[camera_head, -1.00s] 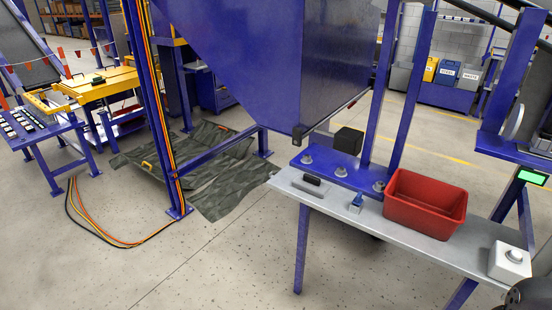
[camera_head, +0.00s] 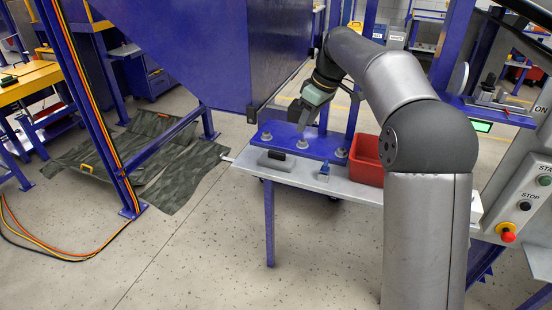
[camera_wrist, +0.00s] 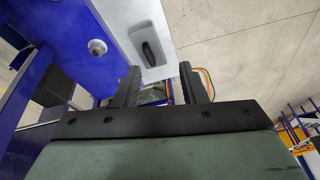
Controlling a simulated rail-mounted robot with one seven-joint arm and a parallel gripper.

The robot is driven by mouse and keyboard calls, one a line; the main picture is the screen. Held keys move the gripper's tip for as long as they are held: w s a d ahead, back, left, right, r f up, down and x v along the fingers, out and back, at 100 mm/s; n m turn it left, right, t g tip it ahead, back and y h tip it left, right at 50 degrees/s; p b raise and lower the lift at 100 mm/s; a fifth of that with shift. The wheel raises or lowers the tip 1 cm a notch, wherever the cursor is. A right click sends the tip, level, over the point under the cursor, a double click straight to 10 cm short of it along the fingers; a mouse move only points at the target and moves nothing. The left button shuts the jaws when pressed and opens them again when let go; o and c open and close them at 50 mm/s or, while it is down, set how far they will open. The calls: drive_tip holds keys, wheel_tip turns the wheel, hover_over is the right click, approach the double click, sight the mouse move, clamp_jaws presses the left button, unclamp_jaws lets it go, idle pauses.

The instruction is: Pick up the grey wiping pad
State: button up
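A blue plate (camera_head: 318,147) with large bolts lies behind the pad. A black block (camera_wrist: 55,88) shows in the wrist view. The blue hopper (camera_head: 200,50) hangs at upper left.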

drive_tip(key=w+a+n, duration=0.2)
drive_tip(key=w, duration=0.3)
hover_over(277, 153)
drive_tip(key=d, duration=0.2)
drive_tip(key=shift+n+y, duration=0.3)
drive_tip(key=shift+y, duration=0.1)
drive_tip(key=f, duration=1)
drive_tip(key=shift+s+d+f, duration=0.1)
drive_tip(key=shift+d+f, duration=0.1)
drive_tip(key=shift+f, duration=0.1)
drive_tip(key=shift+s+p+x, duration=0.15)
drive_tip(key=shift+p+x, duration=0.2)
drive_tip(key=shift+x, duration=1)
drive_tip(key=shift+s+p+x, duration=0.15)
drive_tip(key=shift+p+x, duration=0.15)
drive_tip(key=shift+x, duration=1.05)
drive_tip(key=shift+w, duration=0.1)
drive_tip(key=shift+c, duration=0.4)
clamp_jaws()
